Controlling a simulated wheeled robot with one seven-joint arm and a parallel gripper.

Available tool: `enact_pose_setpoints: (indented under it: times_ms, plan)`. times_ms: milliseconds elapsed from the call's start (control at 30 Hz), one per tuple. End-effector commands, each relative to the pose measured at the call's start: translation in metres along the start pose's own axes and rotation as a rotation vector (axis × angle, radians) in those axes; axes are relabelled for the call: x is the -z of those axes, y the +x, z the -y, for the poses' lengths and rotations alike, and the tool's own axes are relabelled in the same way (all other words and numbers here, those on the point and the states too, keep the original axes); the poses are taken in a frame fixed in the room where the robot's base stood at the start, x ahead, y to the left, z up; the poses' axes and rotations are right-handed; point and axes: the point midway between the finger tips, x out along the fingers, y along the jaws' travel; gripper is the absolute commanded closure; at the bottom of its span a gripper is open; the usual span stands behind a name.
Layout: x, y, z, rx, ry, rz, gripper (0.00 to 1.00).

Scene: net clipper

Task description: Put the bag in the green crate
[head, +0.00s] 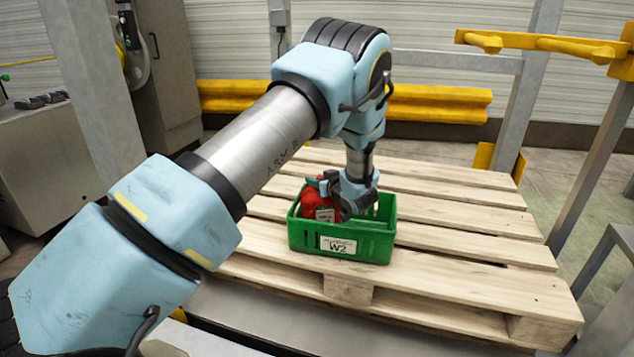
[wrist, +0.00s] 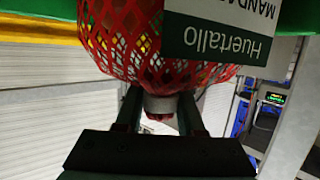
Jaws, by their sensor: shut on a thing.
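The bag (head: 318,208) is a red net bag with a white and green label, inside the left part of the green crate (head: 358,246). Its lower part is hidden by the crate's front wall, so I cannot tell whether it touches the floor. In the wrist view the bag (wrist: 110,40) fills the top middle, its label reading "Huertallo". My gripper (wrist: 160,108) is shut on the bag's gathered neck, at a pale clip. In the head view my gripper (head: 326,186) is at the crate's rim. Green crate parts show in the wrist view's top corners (wrist: 302,14).
The crate stands on a wooden pallet (head: 450,235), with bare slats around it. A yellow barrier (head: 435,102) runs behind the pallet. A grey machine (head: 40,150) stands at the left. Metal posts and a yellow rail (head: 540,44) stand at the right.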

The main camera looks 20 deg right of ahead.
Motion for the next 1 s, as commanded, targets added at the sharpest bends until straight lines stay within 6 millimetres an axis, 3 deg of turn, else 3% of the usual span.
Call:
enact_pose_setpoints:
  times_ms: [367,400,600,667,1000]
  plan:
    - [-0.0038,0.0019,-0.0005,0.000,-0.002,-0.004,1.00]
    - [-0.0050,0.0017,-0.0004,-0.001,-0.001,-0.001,0.60]
    - [-0.0045,0.0016,-0.0003,0.000,-0.001,-0.001,0.38]
    - [-0.0045,0.0016,-0.0003,0.000,-0.001,-0.001,0.32]
    - [-0.0015,-0.0034,-0.0007,-0.001,-0.001,-0.001,0.32]
